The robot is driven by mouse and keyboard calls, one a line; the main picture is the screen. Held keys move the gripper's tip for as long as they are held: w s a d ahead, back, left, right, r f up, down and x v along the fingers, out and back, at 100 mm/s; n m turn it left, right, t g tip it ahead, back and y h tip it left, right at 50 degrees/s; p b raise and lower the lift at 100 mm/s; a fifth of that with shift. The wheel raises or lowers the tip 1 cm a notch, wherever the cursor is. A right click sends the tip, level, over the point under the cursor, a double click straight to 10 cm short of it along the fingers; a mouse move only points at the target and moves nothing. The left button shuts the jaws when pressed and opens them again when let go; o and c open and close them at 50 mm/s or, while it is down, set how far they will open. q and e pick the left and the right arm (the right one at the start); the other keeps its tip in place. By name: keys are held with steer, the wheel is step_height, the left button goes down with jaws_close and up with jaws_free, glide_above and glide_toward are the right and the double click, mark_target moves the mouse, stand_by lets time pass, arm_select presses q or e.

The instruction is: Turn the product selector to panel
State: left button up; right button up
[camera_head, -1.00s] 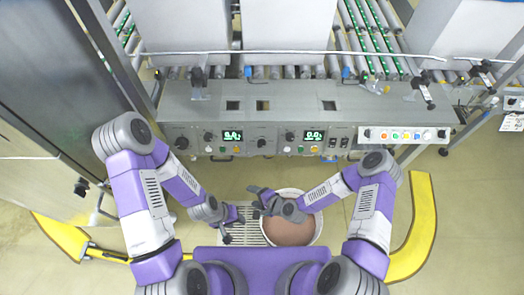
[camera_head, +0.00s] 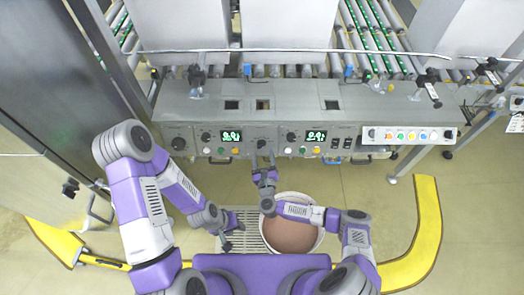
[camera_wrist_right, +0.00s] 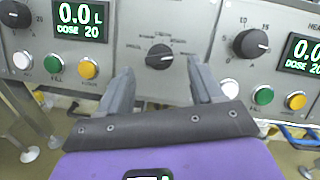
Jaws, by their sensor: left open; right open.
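The product selector is a dark round knob (camera_wrist_right: 159,56) in the middle of the grey control panel, with small labels around it that I cannot read. In the head view the selector (camera_head: 261,143) sits between two green displays. My right gripper (camera_head: 263,167) is just in front of the panel below it. In the right wrist view the right gripper (camera_wrist_right: 160,72) is open, with one finger either side of the selector's line. The knob shows between the fingertips, seemingly not gripped. My left gripper (camera_head: 229,232) is open and empty, low over the floor grating.
Left and right displays (camera_wrist_right: 81,22) (camera_head: 314,136) have dose knobs and coloured buttons by them. A black knob (camera_wrist_right: 250,43) is right of the selector. A white tub (camera_head: 290,238) with brown contents stands below my right arm. A button box (camera_head: 407,135) is at right.

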mark_target(262, 147)
steer(key=w, duration=0.4)
steer(key=shift+a+b, duration=0.25)
steer(key=shift+b, duration=0.15)
steer(key=c, duration=1.1)
steer(key=shift+o, duration=0.2)
